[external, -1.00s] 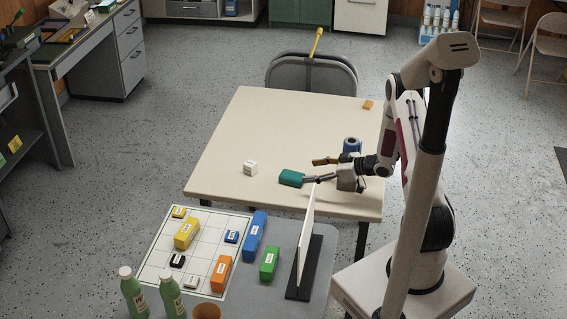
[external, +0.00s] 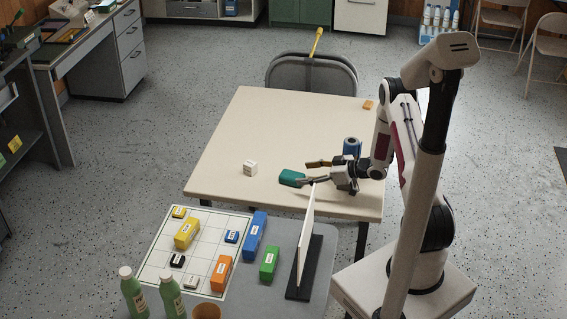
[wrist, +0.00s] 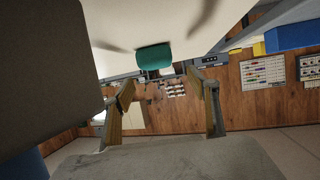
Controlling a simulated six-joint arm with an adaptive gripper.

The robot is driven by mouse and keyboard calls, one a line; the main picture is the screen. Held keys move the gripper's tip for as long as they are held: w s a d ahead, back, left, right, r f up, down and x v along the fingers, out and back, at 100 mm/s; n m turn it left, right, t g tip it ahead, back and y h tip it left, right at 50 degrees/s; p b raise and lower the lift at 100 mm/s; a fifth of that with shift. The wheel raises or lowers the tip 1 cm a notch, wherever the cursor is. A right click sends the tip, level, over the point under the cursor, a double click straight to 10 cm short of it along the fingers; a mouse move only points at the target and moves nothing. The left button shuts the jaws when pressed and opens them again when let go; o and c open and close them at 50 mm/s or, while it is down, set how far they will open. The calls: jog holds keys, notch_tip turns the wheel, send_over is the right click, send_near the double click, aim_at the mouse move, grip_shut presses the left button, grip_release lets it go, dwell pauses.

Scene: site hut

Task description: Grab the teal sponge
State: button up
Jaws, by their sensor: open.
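The teal sponge (external: 291,178) lies on the cream table (external: 262,118), near its front edge. My gripper (external: 314,172) is open and low over the table, just to the right of the sponge, with its fingers pointing left toward it. In the wrist view the sponge (wrist: 154,57) shows beyond the fingertips, near the upper middle, and nothing is between the fingers (wrist: 160,88). The wrist view looks tilted or upside down. I cannot tell whether a fingertip touches the sponge.
A white block (external: 250,168) lies left of the sponge and an orange block (external: 368,105) at the far right. A blue cylinder (external: 352,147) stands close behind my gripper. A white upright panel (external: 306,235) stands in front, on the grey table with several coloured blocks.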

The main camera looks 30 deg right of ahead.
aim_at(292, 174)
jog(key=shift+x, duration=2.65)
jog(key=shift+d+f, duration=0.1)
jog(key=shift+d, duration=0.1)
jog(key=c, duration=1.2)
